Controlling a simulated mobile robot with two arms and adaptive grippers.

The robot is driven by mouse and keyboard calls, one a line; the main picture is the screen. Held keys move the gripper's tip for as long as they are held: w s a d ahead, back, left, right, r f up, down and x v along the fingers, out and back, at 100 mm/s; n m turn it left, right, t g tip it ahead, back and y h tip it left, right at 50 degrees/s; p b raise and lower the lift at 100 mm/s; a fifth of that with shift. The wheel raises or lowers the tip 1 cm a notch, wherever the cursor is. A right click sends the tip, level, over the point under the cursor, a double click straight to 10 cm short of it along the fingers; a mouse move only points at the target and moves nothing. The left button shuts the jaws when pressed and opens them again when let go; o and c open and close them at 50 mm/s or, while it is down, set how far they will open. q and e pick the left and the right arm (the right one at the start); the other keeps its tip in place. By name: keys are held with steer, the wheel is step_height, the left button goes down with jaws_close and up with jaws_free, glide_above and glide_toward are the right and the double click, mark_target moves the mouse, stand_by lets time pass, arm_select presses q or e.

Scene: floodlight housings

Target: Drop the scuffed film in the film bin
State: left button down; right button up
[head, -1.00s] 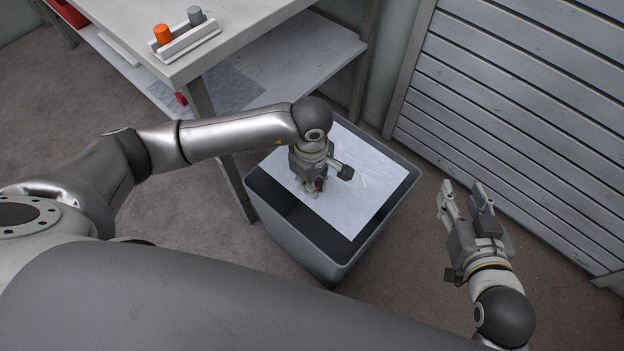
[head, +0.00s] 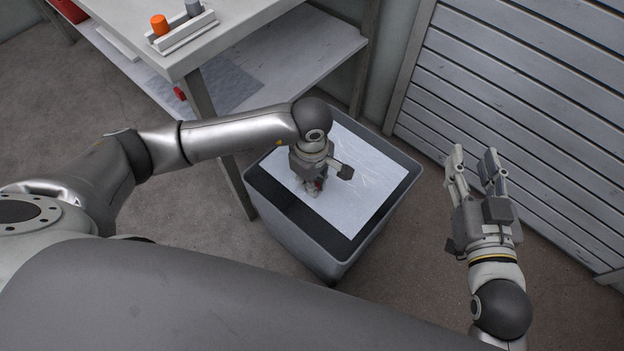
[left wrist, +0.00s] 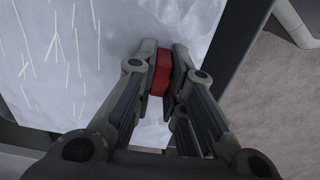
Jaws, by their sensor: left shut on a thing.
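The scuffed film (head: 372,188) is a pale sheet with white scratch lines, spread over the mouth of the grey film bin (head: 300,243). It looks roughly level inside the rim outline; its height relative to the rim is hard to tell. My left gripper (head: 314,188) points down over the film's left part. In the left wrist view, my left gripper (left wrist: 161,78) is shut on a red tab (left wrist: 161,75) at the film (left wrist: 75,60). My right gripper (head: 473,160) is open and empty, to the right of the bin.
A workbench (head: 225,50) stands behind the bin at the left, with an orange knob (head: 159,24) and a grey one (head: 194,8) in a holder. A bluish sheet (head: 228,88) lies on its lower shelf. A slatted shutter (head: 520,90) bounds the right.

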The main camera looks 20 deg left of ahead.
arm_select(q)
steer(key=c, duration=1.4)
jaws_free()
steer(key=shift+r, duration=0.1)
step_height(320, 180, up, 12)
steer(key=shift+f, duration=0.1)
steer(key=shift+s+d, duration=0.1)
